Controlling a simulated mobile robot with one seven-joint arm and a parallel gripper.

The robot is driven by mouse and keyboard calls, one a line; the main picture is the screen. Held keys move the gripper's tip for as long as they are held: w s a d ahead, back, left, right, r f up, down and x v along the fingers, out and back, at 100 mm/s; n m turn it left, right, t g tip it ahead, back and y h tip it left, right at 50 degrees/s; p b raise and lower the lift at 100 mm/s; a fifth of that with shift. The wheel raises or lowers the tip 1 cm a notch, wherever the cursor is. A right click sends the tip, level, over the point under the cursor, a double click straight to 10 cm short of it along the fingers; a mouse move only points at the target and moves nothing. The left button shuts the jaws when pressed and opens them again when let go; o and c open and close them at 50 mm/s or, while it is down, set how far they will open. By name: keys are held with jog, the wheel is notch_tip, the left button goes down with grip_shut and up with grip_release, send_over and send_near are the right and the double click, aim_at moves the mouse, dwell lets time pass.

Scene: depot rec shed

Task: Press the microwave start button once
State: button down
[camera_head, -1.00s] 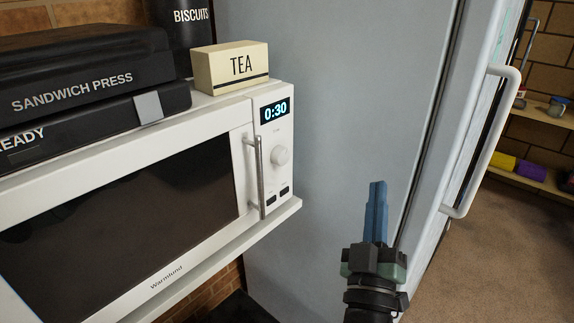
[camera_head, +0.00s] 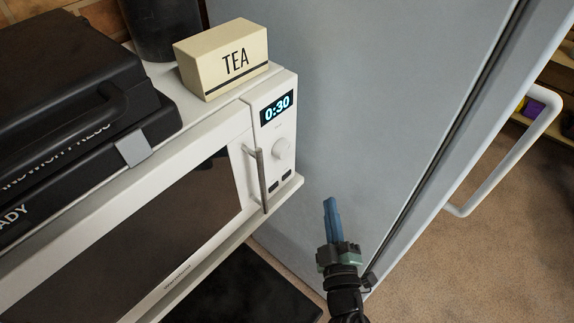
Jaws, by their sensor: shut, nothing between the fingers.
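The white microwave (camera_head: 195,187) stands at the left, its door shut, with a metal handle (camera_head: 258,176) on the door's right side. Its control panel shows 0:30 on the display (camera_head: 277,108), with a round knob (camera_head: 280,148) below. Two small dark buttons (camera_head: 280,181) sit side by side under the knob; their labels are too small to read. My gripper (camera_head: 329,203) has blue fingers, shut and empty, pointing up in the picture. It is to the right of and below the panel, apart from it, in front of the grey fridge.
A black sandwich press (camera_head: 80,90) and a cream TEA box (camera_head: 222,60) sit on top of the microwave. The grey fridge (camera_head: 370,80) stands behind and right, with a white handle (camera_head: 520,150) sticking out. A dark surface (camera_head: 240,295) lies below the microwave.

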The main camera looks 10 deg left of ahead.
aim_at(287, 175)
jog(key=w+a+b, duration=0.4)
jog(key=w+a, duration=0.1)
jog(key=a, duration=0.2)
jog(key=shift+a, duration=0.2)
jog(key=shift+a, duration=0.1)
dwell(2.2)
jog(key=shift+w+a, duration=0.2)
jog(key=shift+a, duration=0.05)
